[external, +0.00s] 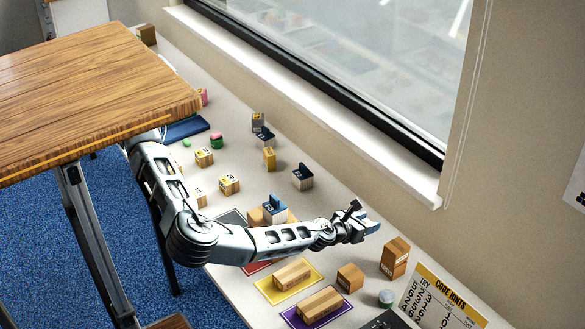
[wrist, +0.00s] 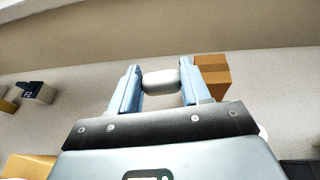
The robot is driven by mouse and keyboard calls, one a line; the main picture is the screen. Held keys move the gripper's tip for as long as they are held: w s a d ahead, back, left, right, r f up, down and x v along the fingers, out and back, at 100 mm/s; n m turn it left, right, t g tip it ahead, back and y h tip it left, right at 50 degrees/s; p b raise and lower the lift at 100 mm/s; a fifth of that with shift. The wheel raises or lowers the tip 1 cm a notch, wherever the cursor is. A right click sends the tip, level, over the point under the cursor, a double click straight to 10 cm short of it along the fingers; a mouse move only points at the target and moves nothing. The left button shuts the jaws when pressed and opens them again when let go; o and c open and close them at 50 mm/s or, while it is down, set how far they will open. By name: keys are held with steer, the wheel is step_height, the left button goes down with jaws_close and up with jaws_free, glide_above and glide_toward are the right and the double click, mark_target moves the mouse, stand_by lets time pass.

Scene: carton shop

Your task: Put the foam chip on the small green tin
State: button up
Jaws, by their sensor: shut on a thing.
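The off-white foam chip (wrist: 160,83) sits between the two blue fingers in the wrist view. My gripper (wrist: 160,86) is shut on it and holds it above the pale counter. A small round pale grey-green tin (external: 386,298) stands near the front right, nearer the camera than my gripper. A small dark green round thing with a pink top (external: 217,140) stands far back; I cannot tell which is the small green tin.
A tall carton (external: 394,257) and a small carton (external: 350,277) stand near the pale tin. Boxes lie on a yellow mat (external: 262,285) and a purple mat (external: 345,307). A code hints board (external: 440,300) stands at right. Several small cartons stand farther back.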

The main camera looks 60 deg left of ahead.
steer(key=s+d+f+m+h+b, duration=0.1)
steer(key=s+d, duration=0.6)
steer(key=d, duration=0.3)
steer(key=s+d+f+b, duration=0.1)
steer(key=s+d+b, duration=0.1)
steer(key=s+d, duration=0.65)
glide_above(385, 297)
step_height(385, 297, down, 7)
steer(key=shift+f, duration=0.1)
steer(key=shift+f+p, duration=0.4)
steer(key=shift+f, duration=1.55)
steer(key=shift+f, duration=0.2)
steer(key=o, duration=1)
steer(key=shift+r, duration=0.1)
